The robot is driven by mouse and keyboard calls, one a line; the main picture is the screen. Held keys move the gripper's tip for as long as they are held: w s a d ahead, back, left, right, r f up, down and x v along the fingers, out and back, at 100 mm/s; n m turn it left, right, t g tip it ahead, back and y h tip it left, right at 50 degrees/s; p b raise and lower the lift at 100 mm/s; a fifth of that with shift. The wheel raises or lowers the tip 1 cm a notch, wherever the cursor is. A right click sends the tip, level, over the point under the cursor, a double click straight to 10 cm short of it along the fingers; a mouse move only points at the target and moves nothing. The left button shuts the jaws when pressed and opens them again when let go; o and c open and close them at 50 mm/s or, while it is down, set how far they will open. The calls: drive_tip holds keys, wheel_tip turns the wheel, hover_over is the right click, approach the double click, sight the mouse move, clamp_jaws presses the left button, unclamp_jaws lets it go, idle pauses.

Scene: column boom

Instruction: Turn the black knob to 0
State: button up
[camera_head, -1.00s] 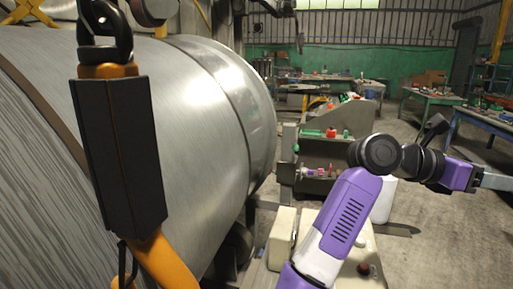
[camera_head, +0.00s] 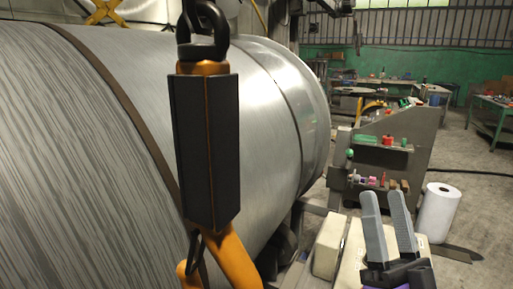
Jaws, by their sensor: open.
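My gripper (camera_head: 384,196) shows at the lower right of the head view, its two grey fingers pointing up and spread apart with nothing between them. It is in front of a beige panel (camera_head: 347,266), of which it covers a large part. I cannot make out the black knob; it may be hidden behind my gripper or out of view.
A black block (camera_head: 205,150) on an orange hook hangs before a large metal cylinder (camera_head: 110,150) at the left. A grey stand (camera_head: 421,130) with small items and a white roll (camera_head: 437,213) are behind my gripper.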

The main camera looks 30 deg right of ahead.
drive_tip(key=s+a+f+n+g+y, duration=0.25)
drive_tip(key=a+f+n+y, duration=0.2)
drive_tip(key=f, duration=0.45)
drive_tip(key=s+a+f+n+g+y, duration=0.1)
drive_tip(key=a+f+n+g+y, duration=0.35)
drive_tip(key=f, duration=0.45)
drive_tip(key=s+a+f+g+y, duration=0.1)
drive_tip(key=s+a+f+g, duration=0.1)
drive_tip(key=s+a+f, duration=0.2)
drive_tip(key=s+a+f+g+y, duration=0.1)
drive_tip(key=s+a+f+g, duration=0.1)
drive_tip(key=s+a+f, duration=0.2)
drive_tip(key=s+f, duration=0.3)
drive_tip(key=s, duration=0.4)
drive_tip(key=shift+d, duration=0.1)
